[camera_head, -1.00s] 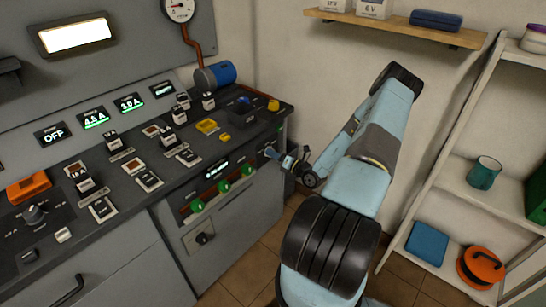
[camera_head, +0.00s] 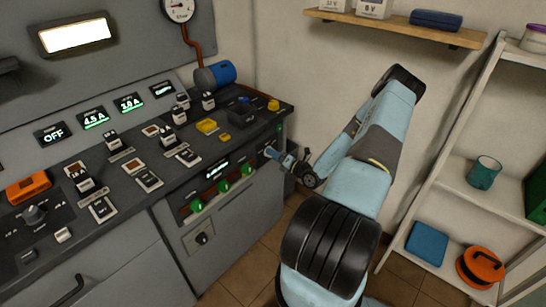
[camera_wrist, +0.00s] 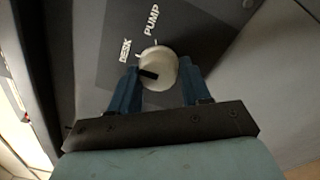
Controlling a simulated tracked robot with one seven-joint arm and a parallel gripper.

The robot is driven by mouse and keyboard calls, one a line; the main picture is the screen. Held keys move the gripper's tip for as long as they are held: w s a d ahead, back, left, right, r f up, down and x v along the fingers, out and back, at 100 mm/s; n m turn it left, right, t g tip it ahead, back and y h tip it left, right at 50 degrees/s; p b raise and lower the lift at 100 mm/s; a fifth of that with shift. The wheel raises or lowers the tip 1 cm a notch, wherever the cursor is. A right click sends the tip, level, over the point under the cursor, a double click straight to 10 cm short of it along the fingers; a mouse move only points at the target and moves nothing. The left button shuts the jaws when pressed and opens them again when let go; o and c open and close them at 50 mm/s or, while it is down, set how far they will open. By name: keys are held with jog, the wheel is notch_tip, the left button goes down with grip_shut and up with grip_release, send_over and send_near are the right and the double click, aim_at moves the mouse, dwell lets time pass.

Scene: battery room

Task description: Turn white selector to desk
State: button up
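The white selector (camera_wrist: 158,69) is a round knob with a black pointer mark, on a dark plate in the wrist view. The labels DESK (camera_wrist: 125,50) and PUMP (camera_wrist: 152,20) stand by it. The black mark lies on the knob's left side, pointing left, below the DESK label. The blue fingers of my gripper (camera_wrist: 159,84) stand on either side of the knob and appear closed on it. In the head view my gripper (camera_head: 274,155) meets the right end of the desk, and the selector is hidden there.
The grey control desk (camera_head: 130,258) carries several switches and green knobs (camera_head: 223,186). Tiled floor shows between desk and shelves.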

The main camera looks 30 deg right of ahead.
jog(key=o, duration=0.4)
jog(key=shift+d, duration=0.1)
jog(key=v, duration=1.3)
jog(key=shift+s, duration=0.35)
